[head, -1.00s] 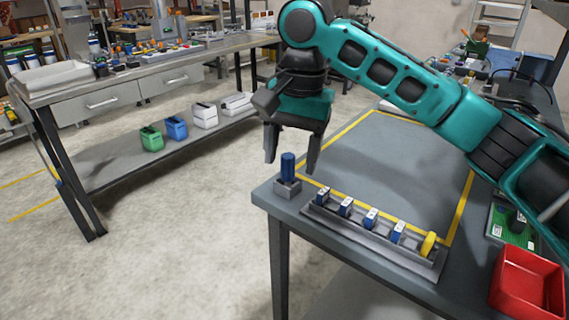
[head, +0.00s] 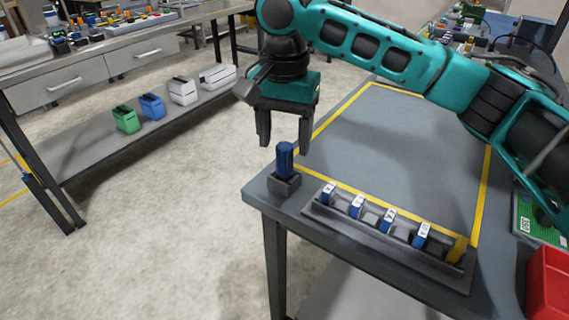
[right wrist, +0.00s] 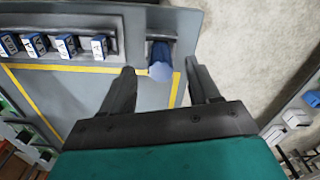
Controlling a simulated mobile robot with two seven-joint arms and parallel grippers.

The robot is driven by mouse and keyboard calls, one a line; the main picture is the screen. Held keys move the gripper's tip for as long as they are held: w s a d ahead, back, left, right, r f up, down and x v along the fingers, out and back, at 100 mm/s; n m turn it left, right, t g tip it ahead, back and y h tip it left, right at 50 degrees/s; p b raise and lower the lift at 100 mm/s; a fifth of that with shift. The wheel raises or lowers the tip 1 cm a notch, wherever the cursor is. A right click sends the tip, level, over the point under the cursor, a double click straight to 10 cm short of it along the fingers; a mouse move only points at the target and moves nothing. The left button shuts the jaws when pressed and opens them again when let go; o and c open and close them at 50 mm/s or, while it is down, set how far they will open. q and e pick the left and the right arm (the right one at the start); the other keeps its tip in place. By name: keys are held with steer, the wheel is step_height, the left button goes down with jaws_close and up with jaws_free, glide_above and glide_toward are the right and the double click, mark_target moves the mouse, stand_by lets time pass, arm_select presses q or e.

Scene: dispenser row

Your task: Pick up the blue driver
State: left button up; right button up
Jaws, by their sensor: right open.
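The blue driver (head: 285,160) stands upright in a small grey holder (head: 284,186) at the table's near left corner. My right gripper (head: 284,146) is open, with its fingers pointing down, above and behind the driver in the head view. My left gripper is not in view.
A grey dispenser rack (head: 390,241) with several blue-and-white pieces and a yellow one stands right of the driver. A red bin (head: 549,285) is at the right edge. The yellow-taped tabletop (head: 400,150) is clear. A second bench (head: 95,68) stands at the left.

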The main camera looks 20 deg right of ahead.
mark_target(285, 146)
step_height(285, 146, down, 5)
steer(key=shift+r+b, duration=0.2)
steer(key=shift+b, duration=0.35)
steer(key=shift+f, duration=0.35)
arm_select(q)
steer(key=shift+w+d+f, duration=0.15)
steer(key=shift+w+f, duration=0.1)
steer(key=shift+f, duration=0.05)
arm_select(e)
jaws_close()
steer(key=shift+r, duration=0.1)
arm_select(q)
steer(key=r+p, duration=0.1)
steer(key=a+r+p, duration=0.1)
steer(key=p, duration=0.1)
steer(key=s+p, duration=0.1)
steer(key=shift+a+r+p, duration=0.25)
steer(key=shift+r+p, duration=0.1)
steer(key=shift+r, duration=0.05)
arm_select(e)
step_height(285, 146, up, 20)
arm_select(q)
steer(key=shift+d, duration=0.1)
arm_select(e)
steer(key=shift+w, duration=0.1)
